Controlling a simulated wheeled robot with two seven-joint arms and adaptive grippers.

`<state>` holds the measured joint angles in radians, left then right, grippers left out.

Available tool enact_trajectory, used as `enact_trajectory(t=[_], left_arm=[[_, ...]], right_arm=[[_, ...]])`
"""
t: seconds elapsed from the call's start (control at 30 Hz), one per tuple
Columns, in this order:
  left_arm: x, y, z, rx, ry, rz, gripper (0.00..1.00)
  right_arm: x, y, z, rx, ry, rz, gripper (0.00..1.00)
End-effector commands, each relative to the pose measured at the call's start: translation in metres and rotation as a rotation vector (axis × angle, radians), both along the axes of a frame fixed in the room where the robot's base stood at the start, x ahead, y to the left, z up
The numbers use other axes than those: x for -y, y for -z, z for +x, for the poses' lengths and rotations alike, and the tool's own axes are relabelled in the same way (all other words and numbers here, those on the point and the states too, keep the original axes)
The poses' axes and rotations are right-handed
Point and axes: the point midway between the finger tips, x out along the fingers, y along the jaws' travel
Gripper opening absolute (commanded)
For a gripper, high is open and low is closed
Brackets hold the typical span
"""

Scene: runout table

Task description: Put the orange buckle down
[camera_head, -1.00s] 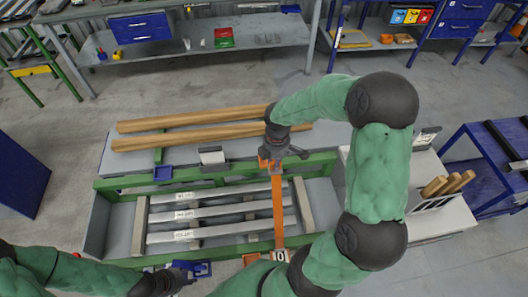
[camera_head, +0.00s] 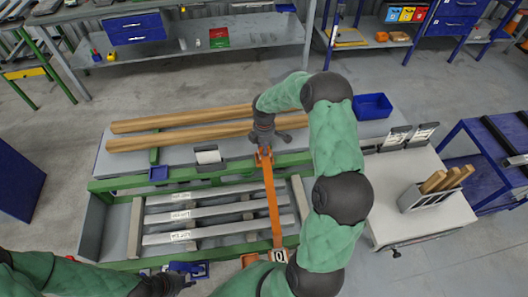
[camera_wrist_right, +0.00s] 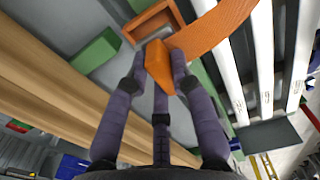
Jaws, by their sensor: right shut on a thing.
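The orange buckle (camera_wrist_right: 158,66) is between the fingers of my right gripper (camera_wrist_right: 160,70) in the right wrist view. In the head view my right gripper (camera_head: 265,148) is shut on the buckle (camera_head: 264,158) above the green rail at the table's far side. An orange strap (camera_head: 272,200) runs from it across the grey bars to the near rail, where a numbered tag (camera_head: 279,256) shows. Whether the buckle touches anything below is unclear. My left gripper (camera_head: 185,279) is at the near edge beside a blue piece (camera_head: 193,268); its fingers are too unclear to read.
Two wooden beams (camera_head: 185,127) lie behind the rail, left of my right gripper. An orange tray (camera_wrist_right: 150,22) lies beside the buckle in the wrist view. A blue bin (camera_head: 372,106) and a white side table (camera_head: 425,222) with wooden handles stand to the right.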

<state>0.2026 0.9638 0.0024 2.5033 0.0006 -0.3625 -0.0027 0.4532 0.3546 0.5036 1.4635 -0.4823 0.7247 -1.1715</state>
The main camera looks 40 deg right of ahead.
Motion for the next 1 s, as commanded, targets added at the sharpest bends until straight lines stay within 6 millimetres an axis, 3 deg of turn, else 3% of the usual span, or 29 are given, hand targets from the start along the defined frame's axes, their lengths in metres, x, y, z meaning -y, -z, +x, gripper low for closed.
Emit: enact_trajectory(t=[0.23,0.63,0.67,0.73,1.0], left_arm=[[0.000,0.007,0.000,0.000,0.000,0.000,0.40],[0.000,0.009,0.000,0.000,0.000,0.000,0.40],[0.000,0.008,0.000,0.000,0.000,0.000,0.40],[0.000,0.008,0.000,0.000,0.000,0.000,0.40],[0.000,0.008,0.000,0.000,0.000,0.000,0.40]], right_arm=[[0.001,0.032,0.002,0.000,0.001,0.000,0.00],[0.001,0.036,0.002,0.001,0.001,0.000,0.00],[0.001,0.036,0.001,0.000,0.001,0.000,0.30],[0.001,0.036,0.001,0.000,0.001,0.000,0.48],[0.001,0.035,0.001,0.000,0.001,0.000,0.48]])
